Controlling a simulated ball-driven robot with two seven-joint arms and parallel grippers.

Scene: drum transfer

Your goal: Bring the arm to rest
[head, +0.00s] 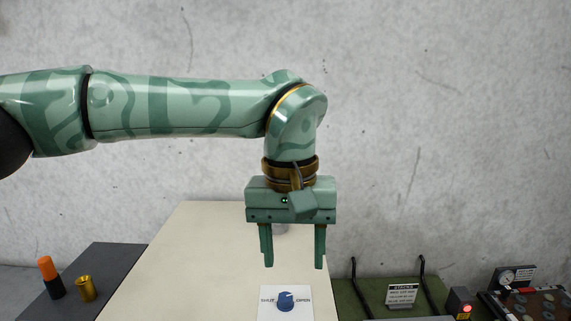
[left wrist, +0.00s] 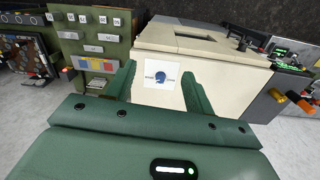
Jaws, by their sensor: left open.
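My left arm comes in from the left in the head view, and its left gripper (head: 293,247) points down, open and empty. It hangs in the air above a cream-coloured cabinet top (head: 190,240). Below the gripper, toward the front, a blue knob (head: 286,300) sits on a white plate marked SHUT and OPEN. In the left wrist view the open fingers (left wrist: 158,85) frame the same knob (left wrist: 161,76), with nothing between them. A small grey round part on the cabinet is partly hidden behind the fingers. My right gripper does not show.
A dark surface at left holds an orange-topped cylinder (head: 50,277) and a brass cup (head: 86,288). A bare concrete wall (head: 450,120) stands behind.

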